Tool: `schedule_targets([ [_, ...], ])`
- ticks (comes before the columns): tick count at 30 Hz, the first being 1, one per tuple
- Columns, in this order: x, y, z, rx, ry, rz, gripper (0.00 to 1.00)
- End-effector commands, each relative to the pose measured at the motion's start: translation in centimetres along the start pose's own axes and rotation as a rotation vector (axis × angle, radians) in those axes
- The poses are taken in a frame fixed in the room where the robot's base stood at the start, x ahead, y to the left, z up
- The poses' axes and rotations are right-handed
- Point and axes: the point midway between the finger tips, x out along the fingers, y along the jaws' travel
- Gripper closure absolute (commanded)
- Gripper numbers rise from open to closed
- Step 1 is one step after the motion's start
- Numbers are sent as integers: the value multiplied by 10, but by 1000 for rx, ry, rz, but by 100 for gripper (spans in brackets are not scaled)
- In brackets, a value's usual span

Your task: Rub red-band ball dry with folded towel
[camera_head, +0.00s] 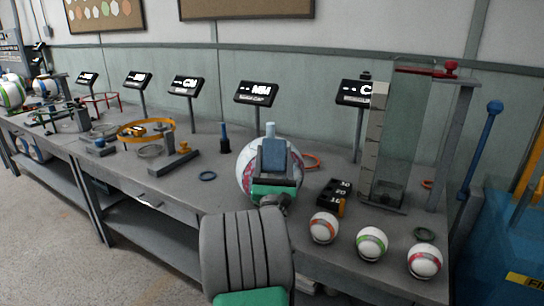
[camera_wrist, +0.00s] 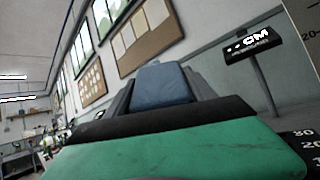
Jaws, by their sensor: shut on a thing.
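My gripper (camera_head: 273,174) is shut on a blue pad (camera_head: 273,157) that looks like the folded towel. The pad also shows between the dark fingers in the wrist view (camera_wrist: 162,84). A large white ball with red-pink bands (camera_head: 247,177) is right behind my gripper in the head view, partly hidden by it. I cannot tell whether the pad touches this ball. A smaller white ball with a red band (camera_head: 424,261) sits at the bench's front right, apart from my gripper.
Smaller orange-band (camera_head: 323,228) and green-band (camera_head: 371,244) balls sit along the bench (camera_head: 215,185) front. A clear tube stand (camera_head: 410,130) rises at right. Several display signs stand along the back.

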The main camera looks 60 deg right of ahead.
Motion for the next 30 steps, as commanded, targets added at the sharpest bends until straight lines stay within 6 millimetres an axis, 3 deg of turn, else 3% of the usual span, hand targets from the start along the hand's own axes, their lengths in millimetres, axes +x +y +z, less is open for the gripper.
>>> schedule_targets([
  [10, 3, -20, 1, 1, 1, -1, 76],
  [24, -2, 8, -2, 1, 0, 2, 76],
  [30, -1, 8, 0, -1, 1, -2, 76],
])
